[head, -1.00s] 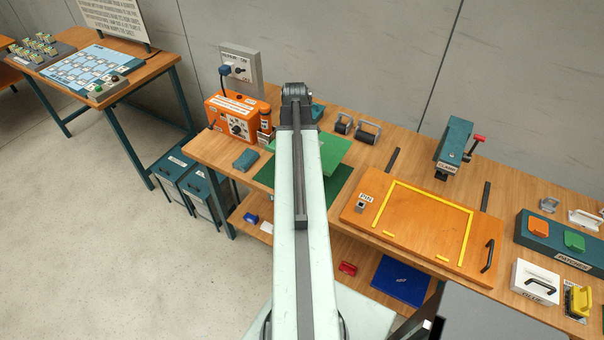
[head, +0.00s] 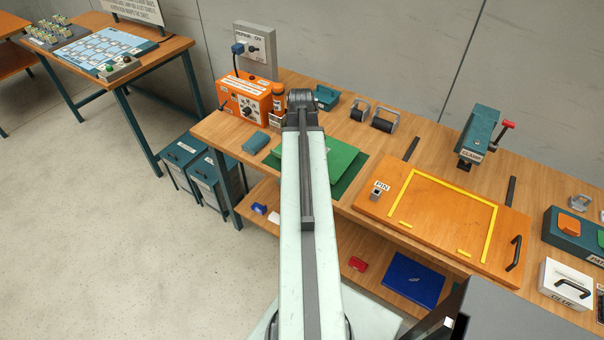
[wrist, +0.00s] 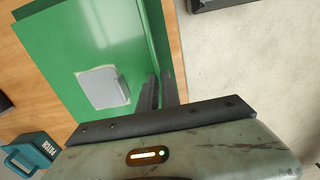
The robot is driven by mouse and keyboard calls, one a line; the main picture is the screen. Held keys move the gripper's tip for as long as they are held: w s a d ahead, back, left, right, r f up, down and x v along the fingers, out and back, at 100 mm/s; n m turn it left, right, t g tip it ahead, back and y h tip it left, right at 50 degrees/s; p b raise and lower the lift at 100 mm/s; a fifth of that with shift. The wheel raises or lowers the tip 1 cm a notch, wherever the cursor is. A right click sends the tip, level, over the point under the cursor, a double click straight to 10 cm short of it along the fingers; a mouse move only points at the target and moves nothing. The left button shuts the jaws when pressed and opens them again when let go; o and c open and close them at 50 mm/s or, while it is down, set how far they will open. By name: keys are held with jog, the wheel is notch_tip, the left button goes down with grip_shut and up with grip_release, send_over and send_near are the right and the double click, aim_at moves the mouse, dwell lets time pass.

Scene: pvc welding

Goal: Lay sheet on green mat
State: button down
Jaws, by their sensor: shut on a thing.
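The light green sheet (head: 340,158) lies over or just above the darker green mat (head: 352,181) on the workbench. The mat shows as a strip along the sheet's right and front edges. My arm covers the middle of both in the head view and hides my gripper there. In the wrist view, my gripper (wrist: 160,92) is shut on the edge of the sheet (wrist: 105,38). A grey square patch (wrist: 102,87) shows on the sheet's face. I cannot tell whether the sheet touches the mat all over.
An orange machine (head: 245,98) and a small teal block (head: 256,143) stand left of the mat. An orange board (head: 440,215) with yellow strips is at the right. A teal clamp (head: 478,135) stands behind the board. A teal handled box (wrist: 30,153) shows in the wrist view.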

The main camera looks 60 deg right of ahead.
notch_tip(320, 180, down, 4)
jog(key=b, duration=0.3)
jog(key=shift+b, duration=0.35)
jog(key=shift+r, duration=0.3)
jog(key=shift+f, duration=0.2)
jog(key=c, duration=1.6)
grip_release()
jog(key=shift+o, duration=0.2)
notch_tip(320, 180, up, 12)
jog(key=p, duration=1.2)
jog(key=shift+r, duration=0.2)
